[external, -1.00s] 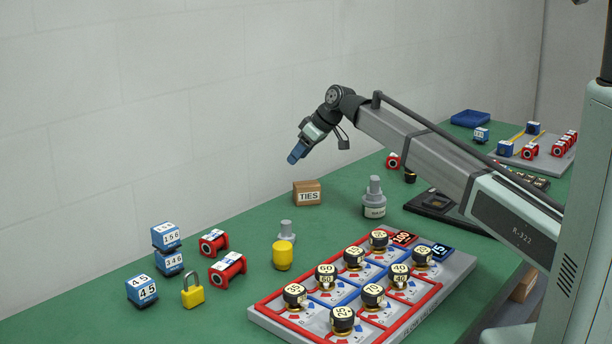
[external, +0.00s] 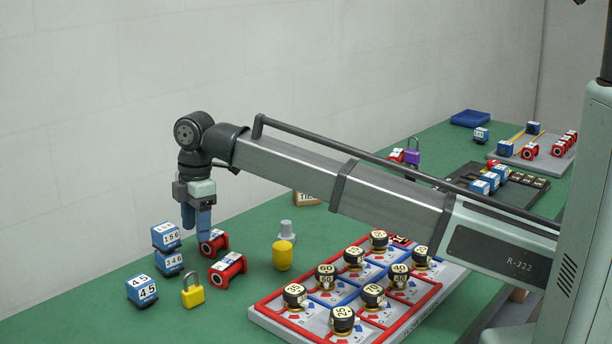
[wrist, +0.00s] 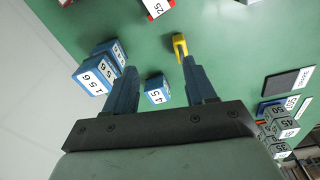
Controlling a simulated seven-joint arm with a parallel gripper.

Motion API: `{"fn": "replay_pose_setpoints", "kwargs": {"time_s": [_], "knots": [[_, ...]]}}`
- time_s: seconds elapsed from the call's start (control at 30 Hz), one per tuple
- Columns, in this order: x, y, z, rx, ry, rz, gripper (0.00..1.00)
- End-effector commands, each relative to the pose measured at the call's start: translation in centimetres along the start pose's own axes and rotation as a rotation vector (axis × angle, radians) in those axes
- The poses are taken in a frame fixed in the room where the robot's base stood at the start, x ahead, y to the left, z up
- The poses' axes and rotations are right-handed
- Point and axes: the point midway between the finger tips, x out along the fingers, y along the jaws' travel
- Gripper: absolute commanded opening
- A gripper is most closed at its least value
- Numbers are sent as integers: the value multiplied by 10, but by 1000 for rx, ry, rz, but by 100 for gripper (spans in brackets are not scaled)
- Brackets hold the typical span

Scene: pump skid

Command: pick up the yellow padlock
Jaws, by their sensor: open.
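The yellow padlock (external: 193,296) stands on the green table at the front left, its shackle up. My gripper (external: 198,236) points down above and behind it, apart from it, with blue fingers open and empty. In the wrist view the padlock (wrist: 180,46) shows just past the tip of the right finger, not between the two fingertips of my gripper (wrist: 157,66).
Blue number blocks stand left of the padlock: a 45 block (external: 142,290) and a stack of two (external: 167,248). A yellow cylinder (external: 283,255) and a valve board (external: 290,330) lie further right.

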Motion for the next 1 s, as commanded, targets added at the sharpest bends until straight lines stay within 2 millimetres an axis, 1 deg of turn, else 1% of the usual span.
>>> {"fn": "replay_pose_setpoints", "kwargs": {"time_s": [0.03, 0.1, 0.2, 0.27, 0.37, 0.47, 0.7, 0.8, 0.9, 1.0], "knots": [[-1, -11, -14, -39, -16, -8, 55], [-1, -22, -27, -79, -33, -20, 55], [-2, -33, -37, -116, -51, -30, 55], [-1, -37, -40, -128, -57, -33, 55], [6, -39, -42, -136, -61, -36, 55], [20, -40, -40, -135, -61, -36, 55], [61, -40, -38, -134, -60, -37, 55], [73, -40, -37, -134, -59, -35, 55], [80, -40, -37, -133, -59, -35, 55], [84, -40, -37, -133, -59, -35, 55]]}}
